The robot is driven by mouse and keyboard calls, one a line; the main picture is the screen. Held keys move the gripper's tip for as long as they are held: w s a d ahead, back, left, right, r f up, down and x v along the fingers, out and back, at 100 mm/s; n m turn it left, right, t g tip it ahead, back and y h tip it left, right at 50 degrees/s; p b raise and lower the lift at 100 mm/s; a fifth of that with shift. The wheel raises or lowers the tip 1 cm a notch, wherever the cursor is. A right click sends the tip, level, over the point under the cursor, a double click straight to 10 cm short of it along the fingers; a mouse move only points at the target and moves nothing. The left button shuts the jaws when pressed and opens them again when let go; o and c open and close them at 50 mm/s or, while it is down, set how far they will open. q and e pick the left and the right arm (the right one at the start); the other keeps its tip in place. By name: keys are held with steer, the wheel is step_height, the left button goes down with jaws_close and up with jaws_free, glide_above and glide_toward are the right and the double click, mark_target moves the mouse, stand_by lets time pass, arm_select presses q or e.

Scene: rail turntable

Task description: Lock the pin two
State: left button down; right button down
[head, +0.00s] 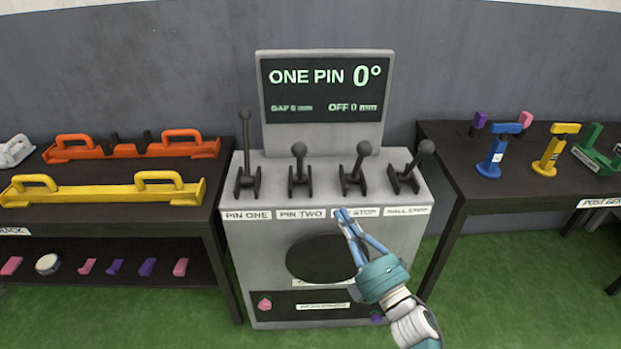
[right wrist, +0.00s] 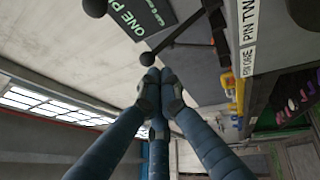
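The grey console (head: 235,190) has several dark levers on top and a label under each. The pin two lever (head: 299,168) stands above the PIN TWO label (head: 301,214); it looks short and tipped towards me, with its ball knob upper. The pin one lever (head: 245,160) to its left stands taller. My right gripper (head: 342,213) has its blue fingertips together and empty, in front of the third label, right of and below the pin two lever. In the right wrist view the fingertips (right wrist: 152,78) meet near a ball-ended lever (right wrist: 180,30). My left gripper is not in view.
The display (head: 325,100) reads ONE PIN 0°. The third lever (head: 354,175) and the wall stop lever (head: 410,170) stand to the right. A left table (head: 130,215) holds orange and yellow rails; a right table (head: 480,200) holds coloured posts. Green floor lies in front.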

steer(key=r, duration=0.1)
steer(key=r+n+y, duration=0.1)
steer(key=s+a+r+n, duration=0.1)
steer(key=r, duration=0.1)
glide_toward(303, 154)
steer(key=x, duration=0.7)
steer(key=shift+f, duration=0.1)
stand_by(0.4)
